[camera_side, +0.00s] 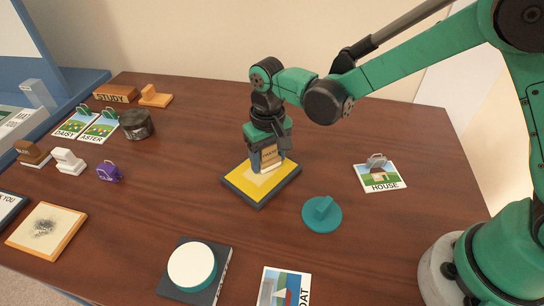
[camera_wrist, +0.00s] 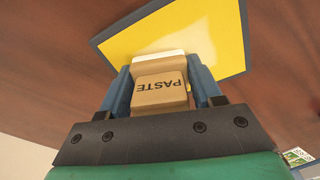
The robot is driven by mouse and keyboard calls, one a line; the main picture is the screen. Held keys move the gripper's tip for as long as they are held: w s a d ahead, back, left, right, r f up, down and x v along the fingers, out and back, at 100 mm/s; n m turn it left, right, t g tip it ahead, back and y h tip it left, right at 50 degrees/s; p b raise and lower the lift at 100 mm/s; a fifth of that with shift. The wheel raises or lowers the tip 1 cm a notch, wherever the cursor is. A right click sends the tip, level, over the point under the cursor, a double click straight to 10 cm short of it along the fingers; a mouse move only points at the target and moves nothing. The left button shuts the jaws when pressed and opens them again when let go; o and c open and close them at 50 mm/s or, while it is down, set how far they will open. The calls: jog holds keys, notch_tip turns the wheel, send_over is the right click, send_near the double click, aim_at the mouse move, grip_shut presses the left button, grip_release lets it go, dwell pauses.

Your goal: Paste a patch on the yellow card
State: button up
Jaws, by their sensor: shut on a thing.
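The yellow card (camera_side: 239,181) lies on the table with a dark border around it. It also fills the upper part of the wrist view (camera_wrist: 215,35). My gripper (camera_side: 268,158) is over the card, its blue fingers (camera_wrist: 160,92) shut on a tan block marked PASTE (camera_wrist: 162,90). The block has a white end (camera_wrist: 160,57) toward the card.
A teal lid (camera_side: 322,213) and a HOUSE card (camera_side: 381,177) with a clip lie to the right. A round white-topped pot (camera_side: 192,266) stands on a dark base in front. Stamps, clipped cards and a dark round tin (camera_side: 136,124) are at left. The table's back right is clear.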

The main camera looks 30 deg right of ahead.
jog(key=shift+s+a+r, duration=0.1)
jog(key=shift+s+a, duration=0.05)
jog(key=shift+a, duration=0.3)
jog(key=shift+s+a+f, duration=0.1)
jog(key=shift+s+a, duration=0.1)
jog(key=shift+a, duration=0.55)
jog(key=shift+s+a+f, duration=0.1)
jog(key=shift+s+a, duration=0.1)
jog(key=shift+a, duration=0.5)
jog(key=shift+s+a+f, duration=0.1)
jog(key=shift+s+a, duration=0.1)
jog(key=shift+a, duration=0.55)
notch_tip(320, 180, up, 8)
jog(key=shift+r, duration=0.2)
jog(key=shift+d, duration=0.15)
notch_tip(320, 180, up, 10)
jog(key=m, duration=0.9)
send_over(344, 138)
notch_tip(344, 138, down, 20)
jog(key=shift+r, duration=0.2)
jog(key=shift+f, duration=0.2)
